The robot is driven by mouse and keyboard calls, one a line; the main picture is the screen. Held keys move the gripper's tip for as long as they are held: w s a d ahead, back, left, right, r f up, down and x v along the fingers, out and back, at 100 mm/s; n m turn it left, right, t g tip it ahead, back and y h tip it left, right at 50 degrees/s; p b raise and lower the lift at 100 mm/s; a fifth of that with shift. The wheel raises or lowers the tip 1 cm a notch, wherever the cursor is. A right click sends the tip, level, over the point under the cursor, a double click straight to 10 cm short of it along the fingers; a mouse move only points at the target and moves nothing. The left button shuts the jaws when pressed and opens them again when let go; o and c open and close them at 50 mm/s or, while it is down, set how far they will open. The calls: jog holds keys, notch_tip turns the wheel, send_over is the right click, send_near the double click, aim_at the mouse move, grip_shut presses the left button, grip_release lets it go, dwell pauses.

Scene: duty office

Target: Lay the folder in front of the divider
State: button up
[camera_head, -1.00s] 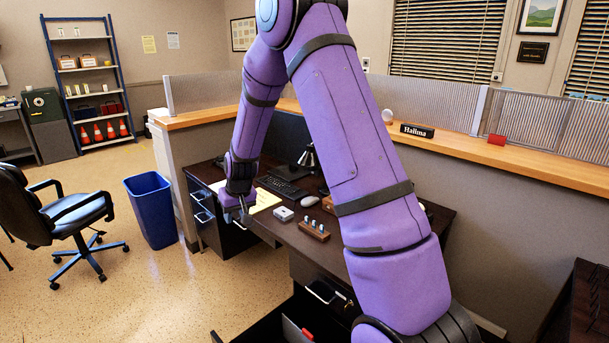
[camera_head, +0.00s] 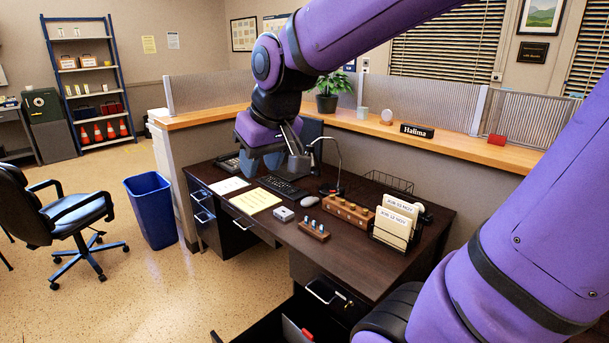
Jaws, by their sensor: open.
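A flat yellow, paper-like item with faint lines (camera_head: 256,201) lies on the dark desk (camera_head: 345,265); it may be the folder, but I cannot tell for sure. A black rack near the desk's right end holds upright cream dated cards (camera_head: 393,226); I cannot tell whether one is the divider. An open drawer low at the front holds a grey upright panel (camera_head: 293,331) with a red piece, mostly cut off by the frame. My gripper (camera_head: 276,165) is open above the back of the desk, over the keyboard, apart from the yellow item. Nothing shows between its fingers.
A keyboard (camera_head: 283,187), a mouse (camera_head: 308,201), a thin lamp (camera_head: 338,165), a wooden block with knobs (camera_head: 347,211) and a small peg stand (camera_head: 313,231) crowd the desk. A partition ledge (camera_head: 465,148) runs behind. The desk's front right is bare.

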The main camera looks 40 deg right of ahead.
jog(key=s+r, duration=0.1)
jog(key=s, duration=1)
jog(key=shift+s+a+r, duration=0.15)
jog(key=shift+s+a, duration=0.1)
jog(key=shift+s, duration=0.1)
jog(key=shift+c, duration=0.2)
dwell(0.3)
